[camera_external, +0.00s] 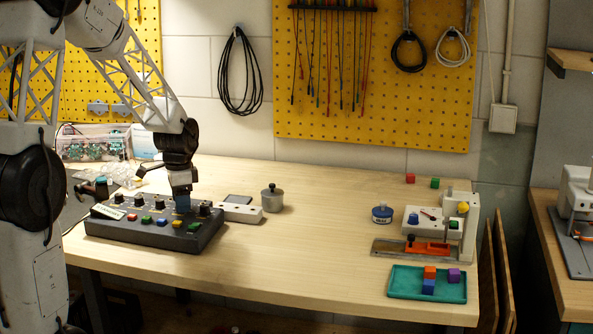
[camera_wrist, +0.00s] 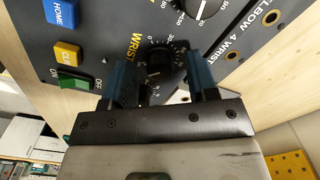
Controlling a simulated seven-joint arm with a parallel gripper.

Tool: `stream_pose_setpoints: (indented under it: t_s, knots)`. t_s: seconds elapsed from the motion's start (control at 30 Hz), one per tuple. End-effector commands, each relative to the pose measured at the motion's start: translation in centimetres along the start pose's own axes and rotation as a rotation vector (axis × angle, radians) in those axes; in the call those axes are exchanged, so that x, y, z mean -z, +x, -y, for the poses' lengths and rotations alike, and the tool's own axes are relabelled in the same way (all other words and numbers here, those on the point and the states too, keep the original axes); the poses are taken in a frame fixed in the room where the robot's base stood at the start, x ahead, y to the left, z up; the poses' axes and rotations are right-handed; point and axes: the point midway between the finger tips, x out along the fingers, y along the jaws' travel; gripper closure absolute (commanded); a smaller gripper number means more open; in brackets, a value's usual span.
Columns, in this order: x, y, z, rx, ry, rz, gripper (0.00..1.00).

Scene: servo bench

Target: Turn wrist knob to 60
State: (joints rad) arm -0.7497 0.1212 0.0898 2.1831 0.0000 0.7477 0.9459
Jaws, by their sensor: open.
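The dark control panel (camera_external: 150,228) sits on the left part of the bench. The wrist knob (camera_wrist: 156,62) is a black dial with white scale marks, beside the yellow word WRIST in the wrist view. My gripper (camera_wrist: 160,75) is open, with one blue-lined finger on each side of the knob. Whether the fingers touch the knob cannot be told. The lower part of the dial is partly hidden by my gripper, and the exact pointer reading is too small to tell. In the external view my gripper (camera_external: 182,205) points down over the panel and hides this knob.
Another knob (camera_wrist: 196,5) lies near the top in the wrist view. A blue HOME button (camera_wrist: 60,12), a yellow button (camera_wrist: 67,53) and a green switch (camera_wrist: 74,82) are to the left. A grey canister (camera_external: 272,200) stands right of the panel. The bench middle is clear.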

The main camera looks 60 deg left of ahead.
Motion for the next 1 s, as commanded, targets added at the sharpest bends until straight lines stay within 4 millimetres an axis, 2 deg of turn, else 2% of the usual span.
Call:
stream_pose_setpoints:
  t_s: [0.4, 0.7, 1.0]
  knots:
    - [-0.01, 0.49, -0.01, 0.000, 0.000, 0.000, 0.48]
    - [-0.01, 0.48, 0.00, 0.000, 0.000, 0.000, 0.94]
    - [0.01, 0.44, 0.01, 0.001, -0.021, 0.000, 0.95]
